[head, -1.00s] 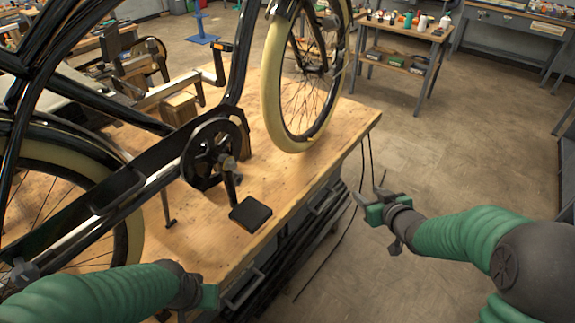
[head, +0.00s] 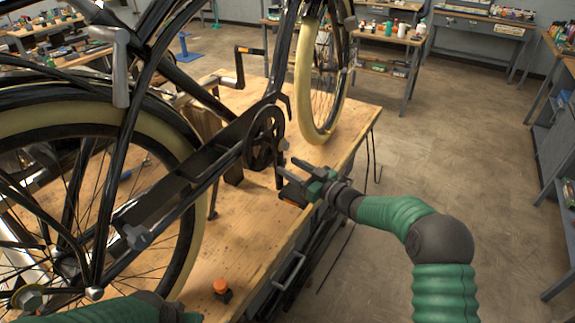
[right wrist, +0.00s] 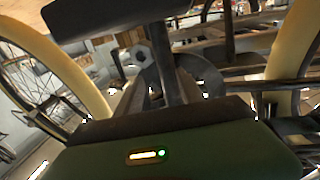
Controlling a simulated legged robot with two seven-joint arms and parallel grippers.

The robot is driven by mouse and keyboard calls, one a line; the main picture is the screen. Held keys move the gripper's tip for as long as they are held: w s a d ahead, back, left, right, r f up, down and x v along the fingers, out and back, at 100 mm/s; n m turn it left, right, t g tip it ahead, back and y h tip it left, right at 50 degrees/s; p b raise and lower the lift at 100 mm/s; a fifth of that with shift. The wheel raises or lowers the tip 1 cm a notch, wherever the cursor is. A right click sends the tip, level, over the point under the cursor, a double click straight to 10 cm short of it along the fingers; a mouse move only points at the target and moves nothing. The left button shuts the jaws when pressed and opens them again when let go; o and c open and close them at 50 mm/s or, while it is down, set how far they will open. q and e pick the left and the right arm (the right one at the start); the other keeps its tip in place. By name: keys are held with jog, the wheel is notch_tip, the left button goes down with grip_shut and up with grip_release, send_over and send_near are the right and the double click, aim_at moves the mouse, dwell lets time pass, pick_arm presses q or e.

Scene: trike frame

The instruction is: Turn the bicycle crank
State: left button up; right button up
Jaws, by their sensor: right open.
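The black bicycle frame (head: 185,165) stands over a wooden workbench, with its round black chainring (head: 264,138) near the middle of the head view. My right gripper (head: 288,168) is open right at the pedal and crank arm; contact cannot be told. My left gripper (head: 191,318) barely shows at the bottom edge, fingers out of sight.
The wooden bench top (head: 235,215) holds an orange-capped item (head: 221,288) near its front edge. The cream-tyred front wheel (head: 307,90) stands beyond the crank. Open floor (head: 460,130) lies to the right, with shelves (head: 560,150) at the far right.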

aim_at(282, 164)
jog(key=a, duration=0.2)
jog(key=w+a, duration=0.1)
jog(key=a, duration=0.1)
jog(key=shift+w+a+r, duration=0.15)
jog(key=shift+w, duration=0.05)
jog(key=shift+d, duration=1)
jog(key=c, duration=0.5)
jog(key=shift+d, duration=0.1)
jog(key=shift+c, duration=2.3)
jog(key=shift+s+a+r, duration=0.1)
jog(key=shift+a, duration=0.3)
grip_shut()
pick_arm(q)
jog(key=shift+s+a, duration=0.15)
jog(key=shift+a, duration=0.6)
jog(key=shift+d, duration=0.15)
pick_arm(e)
jog(key=shift+d, duration=0.15)
jog(key=shift+r, duration=0.15)
